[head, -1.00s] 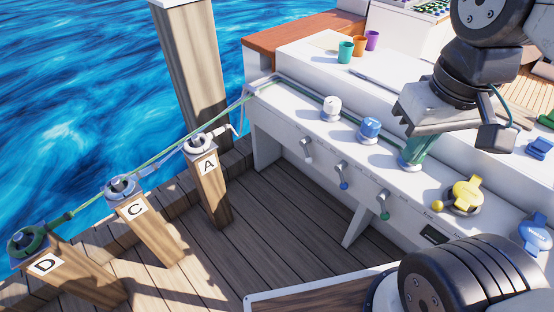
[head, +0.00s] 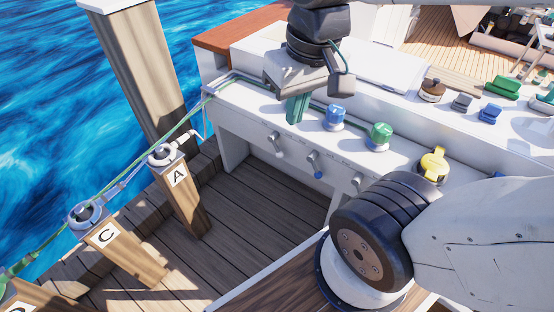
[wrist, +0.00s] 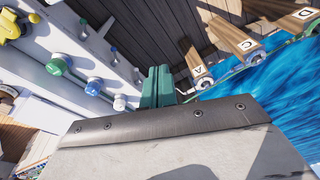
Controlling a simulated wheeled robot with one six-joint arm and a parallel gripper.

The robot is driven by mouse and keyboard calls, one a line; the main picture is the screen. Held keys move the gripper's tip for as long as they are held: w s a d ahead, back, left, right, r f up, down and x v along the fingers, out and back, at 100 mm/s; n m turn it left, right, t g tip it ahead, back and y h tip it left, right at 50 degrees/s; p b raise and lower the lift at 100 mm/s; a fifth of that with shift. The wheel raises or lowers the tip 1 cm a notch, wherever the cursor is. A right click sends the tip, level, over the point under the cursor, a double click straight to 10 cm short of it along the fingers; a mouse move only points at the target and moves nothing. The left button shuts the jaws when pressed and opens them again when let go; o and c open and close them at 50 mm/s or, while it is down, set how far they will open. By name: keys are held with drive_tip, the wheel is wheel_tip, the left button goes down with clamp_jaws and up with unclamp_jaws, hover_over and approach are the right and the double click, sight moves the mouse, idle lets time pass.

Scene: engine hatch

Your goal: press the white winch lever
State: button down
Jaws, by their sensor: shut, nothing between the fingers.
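The white winch lever (head: 278,145) hangs on the front face of the white bench, the leftmost of the levers there in the head view. My gripper (head: 298,110) is shut and empty, its green fingers pointing down above the bench top, up and to the right of the lever in that view. In the wrist view, my gripper (wrist: 157,82) shows beside the white winch (wrist: 120,102), which sits to its left. The white winch is hidden behind my gripper in the head view. I cannot tell how far the fingertips are from the lever.
A blue winch (head: 336,117), a green winch (head: 381,136) and a yellow winch (head: 433,165) stand along the bench. A blue-tipped lever (head: 315,163) hangs right of the white one. Posts A (head: 180,190) and C (head: 122,250) carry lines at the left. Deck before the bench is clear.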

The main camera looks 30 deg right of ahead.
drive_tip(key=w+a+f+m+t+y, duration=0.1)
drive_tip(key=w+a+f+m+t, duration=0.15)
drive_tip(key=w, duration=0.75)
drive_tip(key=w+a+f+m+t+y, duration=0.1)
drive_tip(key=w+a+f+m, duration=0.25)
drive_tip(key=w, duration=0.75)
drive_tip(key=w+d+f+m+t+h, duration=0.1)
drive_tip(key=w+f+m+t+h, duration=0.15)
drive_tip(key=w+f+m, duration=0.85)
drive_tip(key=w+d+f+h, duration=0.2)
drive_tip(key=d+f+h, duration=0.1)
drive_tip(key=f, duration=0.7)
drive_tip(key=w+d+f+h, duration=0.2)
drive_tip(key=d+f+h, duration=0.1)
drive_tip(key=f, duration=0.7)
drive_tip(key=s+d+f+m+h, duration=0.3)
drive_tip(key=s+d+f+h, duration=0.4)
drive_tip(key=s+f, duration=0.5)
drive_tip(key=shift+d+f+m+h, duration=0.15)
drive_tip(key=shift+f+m+h, duration=0.3)
drive_tip(key=shift+h, duration=0.2)
